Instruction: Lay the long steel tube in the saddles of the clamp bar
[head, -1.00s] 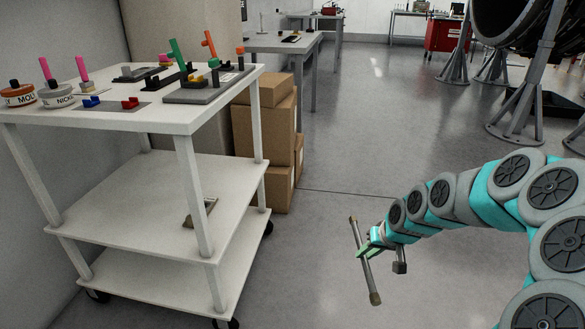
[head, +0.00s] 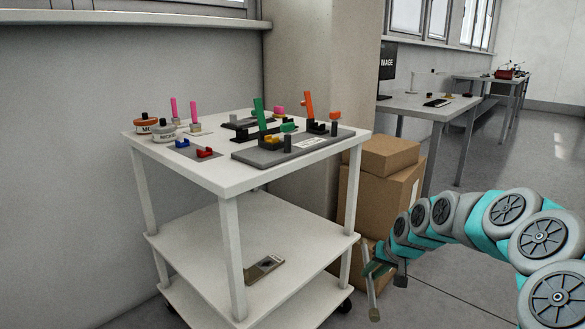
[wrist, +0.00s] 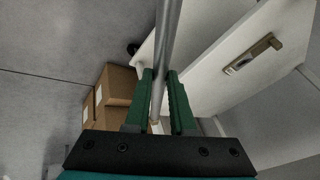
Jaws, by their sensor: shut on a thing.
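My gripper (head: 377,268) is shut on the long steel tube (head: 371,288), a thin grey rod held tilted, off the right side of the white cart and below its top. In the wrist view the tube (wrist: 168,35) runs between the green fingers (wrist: 161,82) and extends past their tips. On the cart top, a grey base (head: 270,157) carries a raised green lever, a raised orange lever and yellow and black blocks; it looks like the clamp bar. Its saddles are too small to make out clearly. The tube is apart from it.
The white cart (head: 235,183) also holds a grey plate (head: 183,150) with blue and red blocks, two round containers (head: 164,132) and pink pegs. Cardboard boxes (head: 385,185) stand beside the cart, close behind my gripper in the picture. Open floor (head: 470,255) lies to the right.

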